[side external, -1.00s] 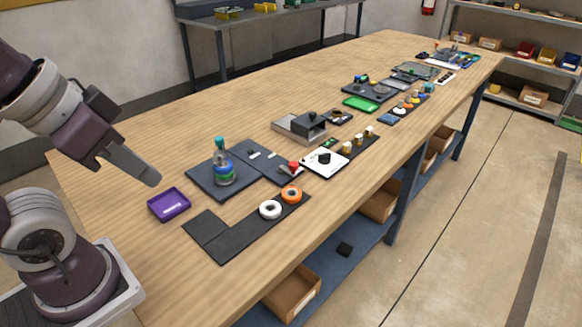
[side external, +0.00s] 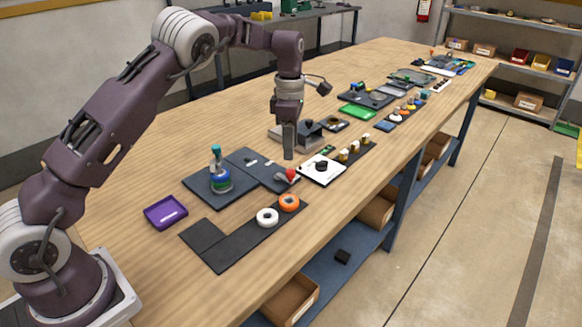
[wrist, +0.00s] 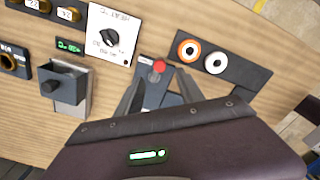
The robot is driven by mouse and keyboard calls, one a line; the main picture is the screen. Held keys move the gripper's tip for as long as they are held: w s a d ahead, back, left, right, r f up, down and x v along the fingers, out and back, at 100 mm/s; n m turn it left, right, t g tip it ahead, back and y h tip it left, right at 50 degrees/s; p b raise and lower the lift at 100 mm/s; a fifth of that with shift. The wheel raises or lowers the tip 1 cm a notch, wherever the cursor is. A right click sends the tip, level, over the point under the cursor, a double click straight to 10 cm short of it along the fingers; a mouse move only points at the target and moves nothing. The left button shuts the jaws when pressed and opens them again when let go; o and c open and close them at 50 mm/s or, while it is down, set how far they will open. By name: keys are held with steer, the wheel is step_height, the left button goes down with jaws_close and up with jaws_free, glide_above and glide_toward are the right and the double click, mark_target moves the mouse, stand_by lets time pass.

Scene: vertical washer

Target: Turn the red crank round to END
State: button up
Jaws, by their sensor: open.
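The red crank (side external: 291,174) is a small grey arm with a red knob, on a dark plate (side external: 252,166) near the table's middle. In the wrist view its red knob (wrist: 158,66) shows between and just beyond my fingertips. My gripper (side external: 289,156) points down above the crank, apart from it. In the wrist view my gripper (wrist: 159,78) has its two fingers spread with nothing between them. An END mark cannot be read in either view. Part of the crank's plate is hidden by my gripper.
A white dial plate (side external: 322,170) is close to the right of the crank. A grey block fixture (side external: 308,132) stands behind. White and orange rings (side external: 267,217) lie on a dark strip in front. A bottle-like post (side external: 217,160) stands to the left.

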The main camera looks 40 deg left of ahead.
mark_target(291, 171)
step_height(291, 171, down, 8)
steer(key=shift+w+r, duration=0.1)
steer(key=shift+r, duration=0.1)
jaws_close()
